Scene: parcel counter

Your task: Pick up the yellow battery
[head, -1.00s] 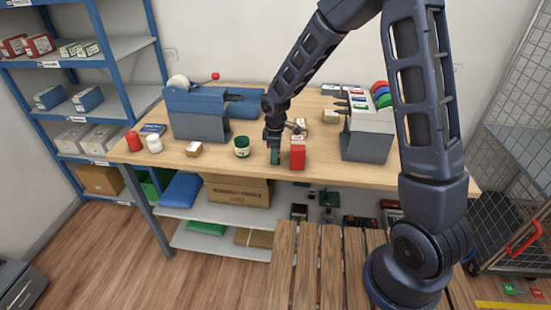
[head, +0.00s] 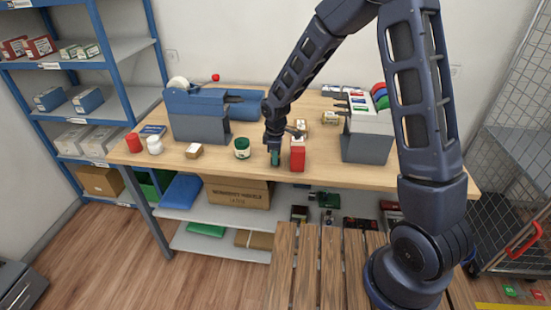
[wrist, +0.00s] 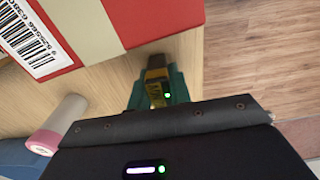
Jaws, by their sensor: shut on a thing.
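The yellow battery (wrist: 157,93) shows in the wrist view between the teal fingers of my gripper (wrist: 158,88). It has a dark end, and the fingers hide part of it. My gripper is shut on it. In the head view my gripper (head: 275,158) points down at the front part of the wooden counter (head: 215,172), just left of a red box (head: 298,156). The battery cannot be made out in the head view. I cannot tell whether it still touches the counter.
The red box, with a barcode label (wrist: 32,45) in the wrist view, stands close beside my gripper. A green jar (head: 242,148) stands to the left. A pale cylinder with a pink end (wrist: 60,128) lies nearby. The counter's front edge is close.

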